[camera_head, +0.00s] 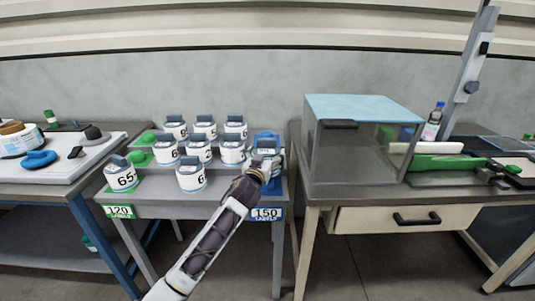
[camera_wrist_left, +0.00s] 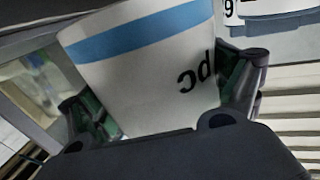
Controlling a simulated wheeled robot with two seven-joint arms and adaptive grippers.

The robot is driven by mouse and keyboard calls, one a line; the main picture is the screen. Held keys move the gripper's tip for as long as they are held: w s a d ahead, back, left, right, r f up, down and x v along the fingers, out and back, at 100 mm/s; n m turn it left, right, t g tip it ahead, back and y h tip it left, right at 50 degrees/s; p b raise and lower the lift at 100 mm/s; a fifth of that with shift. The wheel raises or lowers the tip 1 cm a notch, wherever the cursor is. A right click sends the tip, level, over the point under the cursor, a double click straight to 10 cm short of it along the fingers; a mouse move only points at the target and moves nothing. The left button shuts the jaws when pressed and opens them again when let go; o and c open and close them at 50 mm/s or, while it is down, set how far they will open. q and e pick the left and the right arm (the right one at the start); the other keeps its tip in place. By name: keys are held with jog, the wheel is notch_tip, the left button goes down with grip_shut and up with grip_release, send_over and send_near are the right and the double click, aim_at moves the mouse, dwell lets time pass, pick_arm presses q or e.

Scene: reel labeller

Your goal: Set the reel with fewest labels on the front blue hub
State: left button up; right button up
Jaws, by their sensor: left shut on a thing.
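My left gripper (camera_head: 266,163) is shut on a white reel with a blue band. That reel (camera_wrist_left: 140,70) fills the left wrist view, with the tail of its print upside down. In the head view it is at the blue column, partly hidden by the gripper; I cannot tell whether it is seated or held above. The front blue hub area (camera_head: 275,188) shows blue behind the 150 sign (camera_head: 267,213), largely covered by my arm. Several white reels stand on the grey table, such as one in front (camera_head: 192,178). A reel marked 65 (camera_head: 122,177) stands at front left. My right gripper is out of view.
Green hubs (camera_head: 139,158) line the table's left side, above a green 120 sign (camera_head: 119,212). A glass-sided cabinet (camera_head: 360,150) stands close on the right bench. A bottle (camera_head: 433,122) is behind it. A white-topped bench is at left.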

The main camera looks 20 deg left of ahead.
pick_arm(q)
jog(key=shift+w+f, duration=0.15)
jog(key=shift+f, duration=0.15)
jog(key=shift+f, duration=0.15)
dwell(0.3)
